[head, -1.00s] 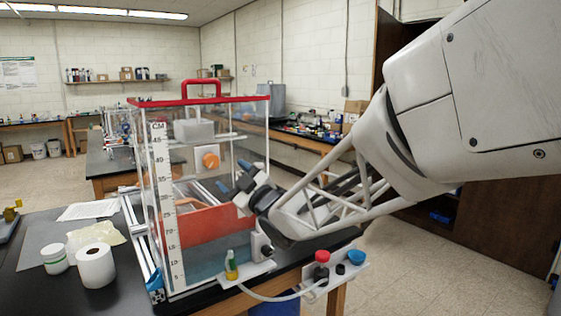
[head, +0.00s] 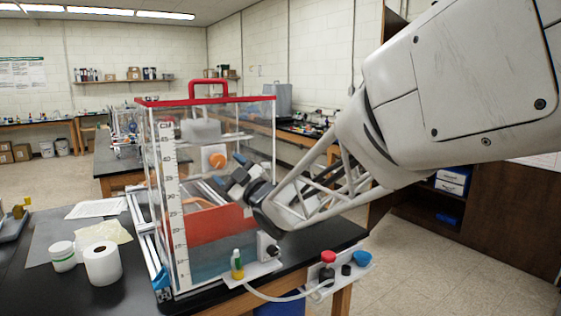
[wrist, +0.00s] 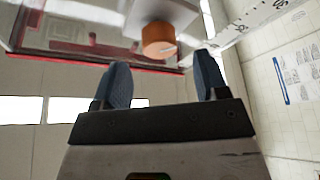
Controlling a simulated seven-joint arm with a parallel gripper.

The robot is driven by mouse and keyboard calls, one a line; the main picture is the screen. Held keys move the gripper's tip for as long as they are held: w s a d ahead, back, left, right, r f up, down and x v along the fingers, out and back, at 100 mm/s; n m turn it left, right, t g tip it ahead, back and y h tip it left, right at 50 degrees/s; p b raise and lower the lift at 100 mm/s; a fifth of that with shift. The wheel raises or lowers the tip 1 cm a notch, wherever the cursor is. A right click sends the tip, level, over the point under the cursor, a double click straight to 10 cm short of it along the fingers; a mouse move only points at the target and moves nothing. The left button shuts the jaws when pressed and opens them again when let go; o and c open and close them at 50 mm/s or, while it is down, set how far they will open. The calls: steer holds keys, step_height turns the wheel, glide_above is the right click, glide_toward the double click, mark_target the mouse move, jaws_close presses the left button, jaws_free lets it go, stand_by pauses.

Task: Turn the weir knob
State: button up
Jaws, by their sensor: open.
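The orange weir knob (head: 214,157) sits on a white plate on the clear tank (head: 190,100), which has a red rim and a centimetre scale. In the wrist view the knob (wrist: 157,38) has a light mark on its face and appears beyond the fingertips, roughly between them. My gripper (head: 231,170) is open, its blue fingers close to the knob, to the lower right of it in the head view. In the wrist view the gap between the fingers (wrist: 163,72) is empty. I cannot tell how far the knob is from the fingertips; no contact shows.
The tank stands on a black bench (head: 350,232). A paper roll (head: 102,264) and a white jar (head: 62,256) are at left.

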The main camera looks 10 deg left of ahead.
mark_target(220, 163)
steer(key=shift+x, duration=2.3)
steer(key=shift+c, duration=0.3)
steer(key=c, duration=0.9)
steer(key=shift+o, duration=0.2)
steer(key=shift+f+m, duration=0.1)
steer(key=shift+m, duration=0.5)
steer(key=m+t+h, duration=0.1)
steer(key=m+t, duration=0.1)
steer(key=m, duration=0.2)
steer(key=shift+m+t, duration=0.3)
steer(key=shift+m+t+h, duration=0.5)
steer(key=shift+m+t, duration=0.1)
steer(key=shift+m, duration=0.75)
steer(key=shift+m+t+h, duration=0.5)
steer(key=shift+m+t, duration=0.1)
steer(key=shift+m, duration=0.75)
